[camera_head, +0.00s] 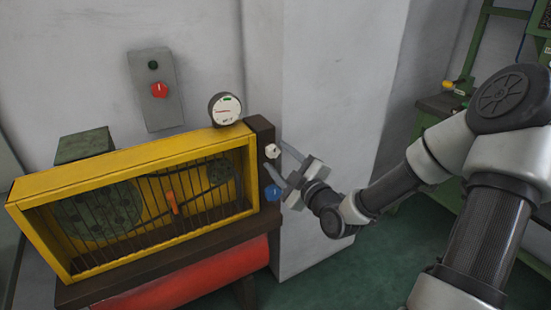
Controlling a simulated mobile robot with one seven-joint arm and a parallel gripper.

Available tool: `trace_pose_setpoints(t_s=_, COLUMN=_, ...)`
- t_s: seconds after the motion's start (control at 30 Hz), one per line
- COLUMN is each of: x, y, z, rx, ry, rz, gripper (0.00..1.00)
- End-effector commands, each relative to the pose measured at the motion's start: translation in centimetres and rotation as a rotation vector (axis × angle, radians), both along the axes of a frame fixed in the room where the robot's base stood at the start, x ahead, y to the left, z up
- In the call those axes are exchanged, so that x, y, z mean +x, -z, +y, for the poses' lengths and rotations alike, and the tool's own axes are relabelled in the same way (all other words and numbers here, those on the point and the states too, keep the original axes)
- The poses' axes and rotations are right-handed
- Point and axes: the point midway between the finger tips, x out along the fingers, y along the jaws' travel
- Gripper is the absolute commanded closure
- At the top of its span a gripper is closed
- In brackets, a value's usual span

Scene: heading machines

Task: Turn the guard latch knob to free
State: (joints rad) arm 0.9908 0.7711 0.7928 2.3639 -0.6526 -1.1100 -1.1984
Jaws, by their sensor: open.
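A yellow machine guard (130,159) with thin dark bars stands at the left. On the dark post (262,132) at its right end are a white knob (271,151) and, below it, a blue knob (273,193). I see no readable label, so I cannot tell for sure which one is the guard latch knob. My gripper (276,156) is open, and its two fingertips point at the post, one above and one below the white knob's height. Whether they touch the knob I cannot tell. Nothing shows between the fingers apart from the knob's area.
A round gauge (225,108) sits on top of the guard. A grey wall box (155,90) carries a red knob (159,90). An orange lever (172,202) is behind the bars. A red cylinder (190,279) lies below. A pale pillar (340,100) stands close behind my gripper.

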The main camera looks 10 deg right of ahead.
Motion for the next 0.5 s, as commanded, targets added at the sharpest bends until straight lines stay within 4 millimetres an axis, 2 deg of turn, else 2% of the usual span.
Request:
trace_pose_setpoints(t_s=0.1, x=1.4, y=0.1, z=0.4, rx=0.000, ry=0.001, rz=-0.001, gripper=0.51)
trace_pose_setpoints(t_s=0.2, x=2.0, y=0.0, z=0.7, rx=0.000, ry=0.000, rz=-0.001, gripper=0.51)
trace_pose_setpoints(t_s=0.5, x=2.3, y=0.0, z=0.7, rx=0.000, ry=0.001, rz=0.000, gripper=0.51)
